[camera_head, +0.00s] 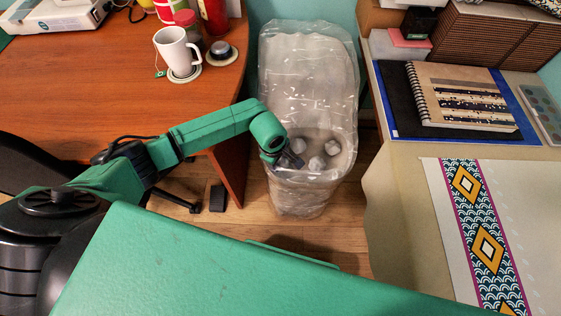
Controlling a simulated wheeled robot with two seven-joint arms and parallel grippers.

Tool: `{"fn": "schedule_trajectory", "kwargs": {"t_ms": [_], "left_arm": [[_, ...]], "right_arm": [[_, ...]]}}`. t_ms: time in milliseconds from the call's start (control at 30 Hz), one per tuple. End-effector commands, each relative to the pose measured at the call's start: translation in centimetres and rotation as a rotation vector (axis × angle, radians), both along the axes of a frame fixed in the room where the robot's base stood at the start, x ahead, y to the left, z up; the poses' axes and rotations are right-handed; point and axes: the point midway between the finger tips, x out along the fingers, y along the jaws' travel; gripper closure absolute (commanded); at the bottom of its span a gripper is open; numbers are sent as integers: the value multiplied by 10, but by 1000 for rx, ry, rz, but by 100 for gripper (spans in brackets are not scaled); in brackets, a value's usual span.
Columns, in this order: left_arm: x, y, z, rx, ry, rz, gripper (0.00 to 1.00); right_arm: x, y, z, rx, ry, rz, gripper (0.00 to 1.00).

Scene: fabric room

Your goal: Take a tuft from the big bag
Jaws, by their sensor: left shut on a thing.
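The big bag (308,75) is a tall, clear plastic bag standing on the floor between the two tables. Its mouth is open, and pale grey tufts lie low inside. One tuft (317,164) and another tuft (332,147) show to the right of my gripper. My left gripper (292,158) reaches over the left side of the bag, inside its opening, and is shut on a tuft (298,146) at its fingers. The fingers are dark and small, so the grip itself is partly hidden. My right gripper is out of view.
A wooden desk (90,90) on the left carries a white mug (176,50), jars and a lidded cup. A table (400,190) on the right holds a spiral notebook (460,95) and a patterned cloth (485,235). A narrow strip of floor surrounds the bag.

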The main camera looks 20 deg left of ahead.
Motion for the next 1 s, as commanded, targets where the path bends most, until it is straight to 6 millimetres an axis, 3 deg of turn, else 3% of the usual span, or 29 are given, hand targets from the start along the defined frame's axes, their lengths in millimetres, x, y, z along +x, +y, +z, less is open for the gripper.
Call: {"fn": "schedule_trajectory", "kwargs": {"t_ms": [200,367,467,800,1000], "left_arm": [[0,0,4,0,-1,0,58],[1,0,24,0,-4,-1,58],[2,0,48,0,-6,-1,58],[1,0,165,1,-7,0,58],[0,0,197,0,-2,1,58]], "right_arm": [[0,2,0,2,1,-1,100],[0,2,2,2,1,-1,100],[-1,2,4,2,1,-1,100],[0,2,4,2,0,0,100],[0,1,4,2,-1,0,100]]}}
